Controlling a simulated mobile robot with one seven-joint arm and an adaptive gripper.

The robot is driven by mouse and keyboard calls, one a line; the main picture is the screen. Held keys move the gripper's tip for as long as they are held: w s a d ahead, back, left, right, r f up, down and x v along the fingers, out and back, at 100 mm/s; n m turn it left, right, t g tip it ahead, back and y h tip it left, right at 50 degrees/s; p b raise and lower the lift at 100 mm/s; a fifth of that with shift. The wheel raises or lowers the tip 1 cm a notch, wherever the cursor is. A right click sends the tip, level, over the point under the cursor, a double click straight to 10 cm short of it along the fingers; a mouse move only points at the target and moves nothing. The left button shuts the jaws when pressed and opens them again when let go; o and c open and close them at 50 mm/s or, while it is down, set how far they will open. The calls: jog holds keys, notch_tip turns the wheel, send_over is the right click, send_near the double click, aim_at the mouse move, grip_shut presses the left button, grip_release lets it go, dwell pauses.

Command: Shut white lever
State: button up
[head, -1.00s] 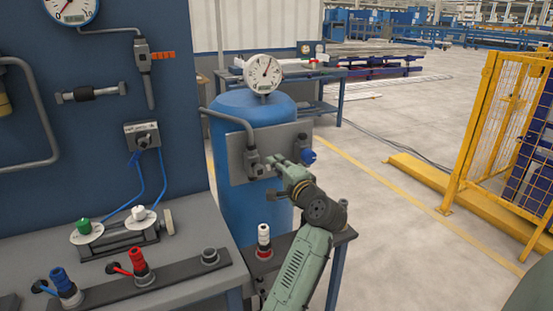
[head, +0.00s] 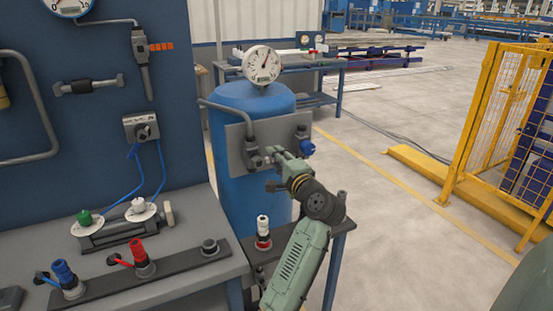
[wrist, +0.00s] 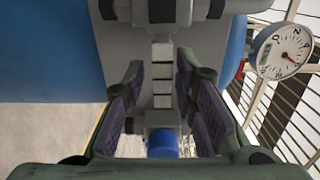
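My gripper (head: 271,169) is in front of the grey panel (head: 237,157) on the blue tank (head: 253,205), close to its pipe fittings. In the wrist view my gripper (wrist: 160,110) is open, with its dark-padded fingers apart. A pale, segmented piece (wrist: 161,75) shows between them, and a blue round part (wrist: 162,143) lies lower down. I cannot tell whether either finger touches anything. No white lever can be made out for certain on the panel. A white-topped fitting (head: 263,226) stands on the small table, and a white knob (head: 138,205) is on the left bench.
A blue knob (head: 307,149) sits on the panel's right fitting. A round gauge (head: 262,64) tops the tank; a gauge (wrist: 282,52) shows in the wrist view. The bench (head: 195,205) holds red and blue fittings. A yellow fence (head: 490,130) stands right, with open floor between.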

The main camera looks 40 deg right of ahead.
jog(key=shift+o, duration=0.5)
jog(key=v, duration=1.2)
